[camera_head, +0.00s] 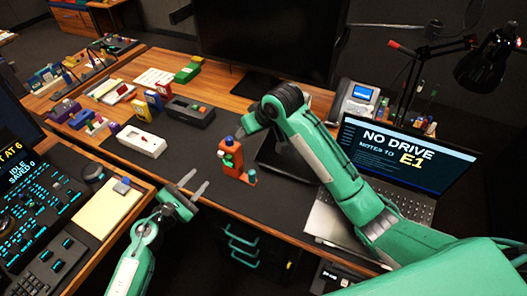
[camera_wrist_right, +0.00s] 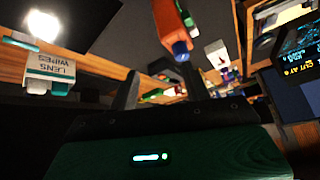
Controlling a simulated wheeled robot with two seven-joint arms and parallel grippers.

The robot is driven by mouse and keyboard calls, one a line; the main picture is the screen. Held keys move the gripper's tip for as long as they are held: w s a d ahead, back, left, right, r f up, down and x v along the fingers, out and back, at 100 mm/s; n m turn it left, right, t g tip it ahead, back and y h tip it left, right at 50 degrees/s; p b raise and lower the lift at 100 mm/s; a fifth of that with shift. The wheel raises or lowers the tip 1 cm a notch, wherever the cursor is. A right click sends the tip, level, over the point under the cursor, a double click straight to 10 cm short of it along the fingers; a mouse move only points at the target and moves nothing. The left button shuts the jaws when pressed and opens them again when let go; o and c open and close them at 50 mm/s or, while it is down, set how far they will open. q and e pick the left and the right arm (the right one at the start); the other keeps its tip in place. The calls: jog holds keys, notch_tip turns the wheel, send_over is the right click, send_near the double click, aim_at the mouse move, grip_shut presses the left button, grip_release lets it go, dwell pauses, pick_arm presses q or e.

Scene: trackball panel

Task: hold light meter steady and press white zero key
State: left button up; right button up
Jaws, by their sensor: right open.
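I cannot tell for sure which thing is the light meter. A white box-shaped device (camera_head: 140,141) with a dark slot and a small red part lies on the dark mat and may be it. A white zero key cannot be made out. My left gripper (camera_head: 195,184) is open and empty, near the mat's front edge, to the right of and nearer than the white device. My right gripper (camera_wrist_right: 160,88) is open with nothing between its fingers in the wrist view.
An orange bottle-like item (camera_head: 231,157) stands on the mat right of the white device; it also shows in the wrist view (camera_wrist_right: 172,28). A lens wipes box (camera_wrist_right: 50,68) shows left in the wrist view.

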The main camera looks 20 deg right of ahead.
jog(key=n+g+h, duration=0.1)
jog(key=n+g, duration=0.1)
send_near(253, 173)
notch_tip(253, 173, up, 3)
jog(key=x, duration=1.3)
jog(key=shift+s+d+f, duration=0.25)
jog(key=shift+s+f, duration=0.05)
jog(key=shift+f, duration=0.2)
grip_shut()
pick_arm(q)
grip_shut()
dwell(0.4)
